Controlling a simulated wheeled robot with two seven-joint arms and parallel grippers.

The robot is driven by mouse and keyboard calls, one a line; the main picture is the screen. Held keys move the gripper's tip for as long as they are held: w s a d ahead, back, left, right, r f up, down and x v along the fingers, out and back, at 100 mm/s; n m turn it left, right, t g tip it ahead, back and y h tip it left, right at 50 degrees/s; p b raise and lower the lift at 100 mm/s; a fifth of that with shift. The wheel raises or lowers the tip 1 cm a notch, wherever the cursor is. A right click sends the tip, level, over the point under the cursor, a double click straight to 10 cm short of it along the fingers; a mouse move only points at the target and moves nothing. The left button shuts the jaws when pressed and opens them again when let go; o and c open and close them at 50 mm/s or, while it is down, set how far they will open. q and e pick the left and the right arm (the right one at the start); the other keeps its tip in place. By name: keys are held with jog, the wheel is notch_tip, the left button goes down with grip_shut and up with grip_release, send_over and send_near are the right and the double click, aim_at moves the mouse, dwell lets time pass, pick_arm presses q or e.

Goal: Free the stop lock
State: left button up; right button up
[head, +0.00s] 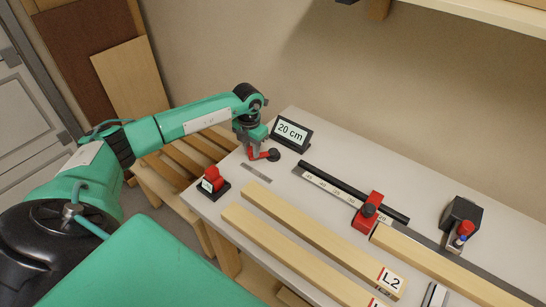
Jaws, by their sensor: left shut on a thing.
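My left gripper (252,148) points down at the far left part of the bench. It is shut on a small red piece (261,156), which has a black round end (273,155) to its right. The jaws hide part of this piece, and I cannot tell whether it touches the bench. A red stop block (363,222) with a black knob (368,210) sits on the black rail with a scale strip (334,190). The left gripper is well left of this block. My right gripper is not in view.
A "20 cm" display (291,132) stands just behind the left gripper. A red-topped device (212,180) and a small metal strip (257,172) lie in front. Wooden bars (310,235), one marked L2, cover the front. A black device with a red knob (462,222) stands right.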

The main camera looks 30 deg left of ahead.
pick_arm(q)
jog(key=o, duration=0.7)
jog(key=shift+r+p, duration=2.45)
jog(key=shift+r, duration=2.1)
jog(key=shift+f, duration=0.1)
